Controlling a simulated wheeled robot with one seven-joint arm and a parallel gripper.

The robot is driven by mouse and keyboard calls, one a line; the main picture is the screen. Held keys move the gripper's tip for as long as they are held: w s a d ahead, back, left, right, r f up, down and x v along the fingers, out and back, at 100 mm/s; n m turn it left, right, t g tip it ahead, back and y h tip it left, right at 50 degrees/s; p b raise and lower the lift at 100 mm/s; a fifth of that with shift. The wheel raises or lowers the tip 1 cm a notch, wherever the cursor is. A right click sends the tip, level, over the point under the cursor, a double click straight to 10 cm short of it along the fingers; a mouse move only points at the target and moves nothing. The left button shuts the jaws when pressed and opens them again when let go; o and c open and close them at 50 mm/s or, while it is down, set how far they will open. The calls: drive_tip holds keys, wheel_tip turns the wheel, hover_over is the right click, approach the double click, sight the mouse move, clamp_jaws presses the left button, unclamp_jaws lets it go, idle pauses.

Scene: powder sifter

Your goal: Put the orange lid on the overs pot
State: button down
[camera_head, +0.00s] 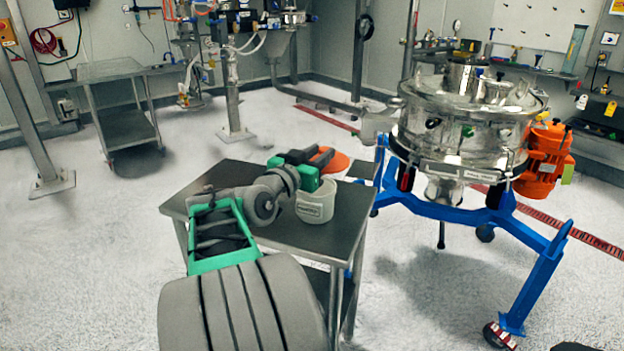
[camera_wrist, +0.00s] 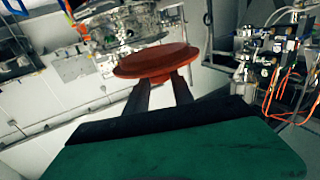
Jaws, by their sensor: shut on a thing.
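The orange lid (camera_head: 329,159) is in my gripper (camera_head: 314,155), which is shut on it. In the wrist view the lid (camera_wrist: 157,63) is a round disc, with the two dark fingers of my gripper (camera_wrist: 162,86) closed on its underside.
The steel sifter (camera_head: 462,122) on its blue frame (camera_head: 436,203) stands right of the table, with an orange motor (camera_head: 545,160). A steel cart (camera_head: 122,108) stands at the back left. The table's left part is mostly clear apart from my arm.

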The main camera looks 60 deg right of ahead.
drive_tip(key=w+d+f, duration=0.3)
drive_tip(key=f, duration=0.6)
drive_tip(key=shift+w+b, duration=0.3)
drive_tip(key=shift+b, duration=0.05)
drive_tip(key=c, duration=1.2)
unclamp_jaws()
drive_tip(key=shift+c, duration=0.2)
drive_tip(key=shift+o, duration=0.8)
